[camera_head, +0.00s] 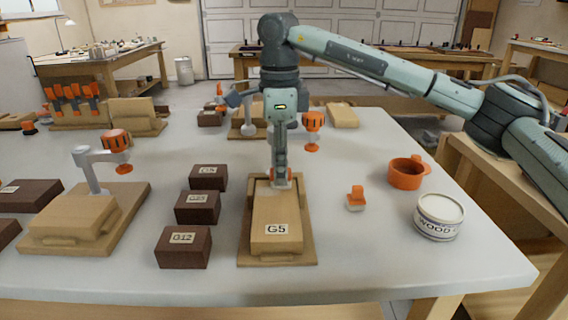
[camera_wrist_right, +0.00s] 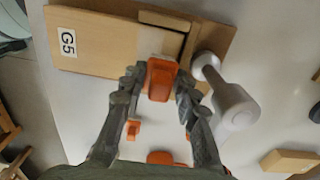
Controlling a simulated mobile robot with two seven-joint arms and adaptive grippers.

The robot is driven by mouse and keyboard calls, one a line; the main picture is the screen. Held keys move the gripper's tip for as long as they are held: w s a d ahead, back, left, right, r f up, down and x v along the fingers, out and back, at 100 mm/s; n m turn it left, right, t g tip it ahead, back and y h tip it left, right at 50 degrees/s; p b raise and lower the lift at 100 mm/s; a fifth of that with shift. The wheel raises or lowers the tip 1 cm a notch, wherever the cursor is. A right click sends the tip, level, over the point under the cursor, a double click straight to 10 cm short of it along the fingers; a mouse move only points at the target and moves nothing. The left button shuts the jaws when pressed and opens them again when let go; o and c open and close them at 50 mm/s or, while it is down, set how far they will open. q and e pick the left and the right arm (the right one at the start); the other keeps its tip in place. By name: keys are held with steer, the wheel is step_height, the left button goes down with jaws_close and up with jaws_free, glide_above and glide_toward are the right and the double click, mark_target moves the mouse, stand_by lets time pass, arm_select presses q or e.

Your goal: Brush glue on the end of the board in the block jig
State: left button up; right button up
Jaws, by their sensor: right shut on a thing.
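The board marked G5 (camera_head: 276,222) lies in the wooden block jig (camera_head: 245,250) at the middle of the bench. Its label and one end also show in the right wrist view (camera_wrist_right: 105,45). My right gripper (camera_head: 281,178) is over the board's far end, pointing down. In the right wrist view its fingers are shut on an orange handle (camera_wrist_right: 160,78), which appears to be the brush's. The brush's tip is hidden, so I cannot tell whether it touches the board. A tin labelled WOOD (camera_head: 439,215) stands at the right. My left gripper is not in view.
Dark labelled blocks (camera_head: 183,247) line the jig's left side. Another jig with a clamp (camera_head: 90,170) is farther left. The front right of the bench is clear.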

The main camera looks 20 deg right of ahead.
steer(key=shift+w+a, duration=0.2)
steer(key=shift+a, duration=0.45)
steer(key=shift+w+a, duration=0.15)
steer(key=shift+a, duration=0.5)
steer(key=shift+d+f, duration=0.1)
steer(key=shift+d, duration=0.1)
steer(key=shift+s+d+r, duration=0.1)
steer(key=shift+s+d, duration=0.15)
steer(key=shift+d, duration=0.5)
steer(key=shift+s+d+r, duration=0.1)
steer(key=shift+s+d, duration=0.15)
steer(key=shift+d, duration=0.5)
steer(key=shift+s+a, duration=0.25)
steer(key=shift+s, duration=0.5)
steer(key=shift+a+f, duration=0.1)
steer(key=shift+a, duration=0.05)
steer(key=shift+w+a, duration=0.25)
steer(key=shift+a, duration=0.5)
steer(key=shift+w+a, duration=0.25)
steer(key=shift+a, duration=0.5)
